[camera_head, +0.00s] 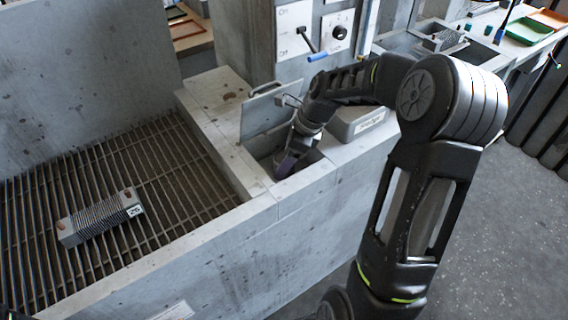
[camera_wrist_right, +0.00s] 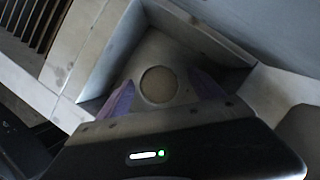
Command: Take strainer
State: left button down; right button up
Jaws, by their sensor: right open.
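My right arm reaches down into an open square pit (camera_head: 262,145) in the grey housing. The right gripper (camera_head: 288,163) is inside the pit, and its purple fingertips show there. In the right wrist view, the right gripper (camera_wrist_right: 161,92) is open, with one purple finger on each side of a round, dull brown disc (camera_wrist_right: 157,85) at the pit's bottom. The disc may be the strainer; its surface is too dim to tell. I cannot tell whether the fingers touch it. The arm and pit walls hide it in the head view. My left gripper is not in view.
A raised grey lid (camera_head: 268,112) stands open behind the pit. A grey box (camera_head: 357,124) sits close to its right. A ribbed block marked 26 (camera_head: 100,217) lies on the large grate (camera_head: 150,165). A panel with a blue-handled lever (camera_head: 317,57) rises behind.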

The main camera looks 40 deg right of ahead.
jog(key=shift+f, duration=0.2)
jog(key=shift+c, duration=0.2)
jog(key=c, duration=1.5)
